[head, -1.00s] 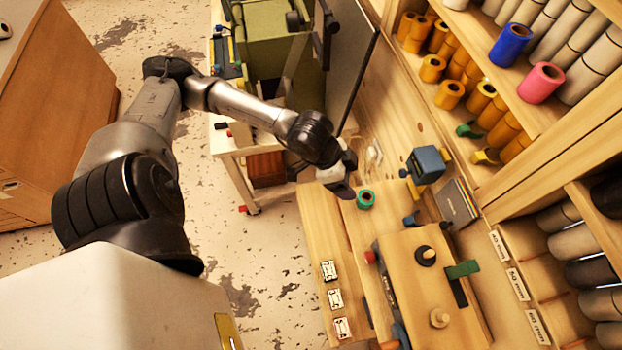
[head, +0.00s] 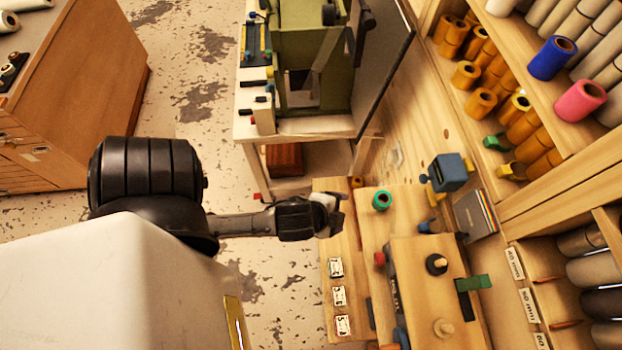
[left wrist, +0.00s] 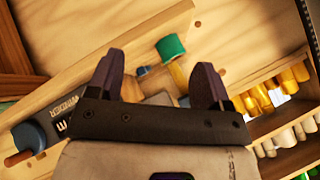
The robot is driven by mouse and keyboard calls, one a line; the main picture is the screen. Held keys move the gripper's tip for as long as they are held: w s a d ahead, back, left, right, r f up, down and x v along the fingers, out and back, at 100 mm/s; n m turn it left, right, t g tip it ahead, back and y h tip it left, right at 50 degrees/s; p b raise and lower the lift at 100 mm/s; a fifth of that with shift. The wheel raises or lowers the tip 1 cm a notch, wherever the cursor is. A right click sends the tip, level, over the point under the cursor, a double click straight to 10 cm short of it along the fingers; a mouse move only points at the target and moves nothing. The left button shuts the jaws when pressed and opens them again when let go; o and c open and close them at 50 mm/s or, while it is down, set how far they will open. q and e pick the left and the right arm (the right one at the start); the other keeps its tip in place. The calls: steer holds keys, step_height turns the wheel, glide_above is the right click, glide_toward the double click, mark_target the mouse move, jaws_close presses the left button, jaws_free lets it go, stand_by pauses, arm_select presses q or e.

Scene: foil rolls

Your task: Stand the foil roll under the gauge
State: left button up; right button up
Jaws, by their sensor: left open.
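A green-ended roll (head: 382,200) stands upright on the wooden bench; its green end (left wrist: 171,46) shows in the left wrist view. A small gold roll-like piece (head: 357,182) is near the bench's far left corner, and a gold cylinder (left wrist: 180,76) shows beside the green end in the wrist view. I cannot tell which is the task's foil roll. A blue box-shaped device (head: 447,172), possibly the gauge, stands behind and right of the green roll. My left gripper (head: 335,208) is open and apart from the green roll, at the bench's left edge. My right gripper is not in view.
Shelves of gold rolls, a blue roll (head: 551,58) and a pink roll (head: 580,100) stand at right. A green machine (head: 310,65) stands behind.

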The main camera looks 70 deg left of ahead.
arm_select(q)
steer(key=s+d+f+n+g+h, duration=0.2)
steer(key=s+d+f+n+g, duration=0.2)
steer(key=s, duration=0.4)
steer(key=shift+n+g, duration=0.5)
steer(key=shift+n, duration=0.2)
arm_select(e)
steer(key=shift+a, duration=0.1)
arm_select(q)
steer(key=shift+f, duration=0.1)
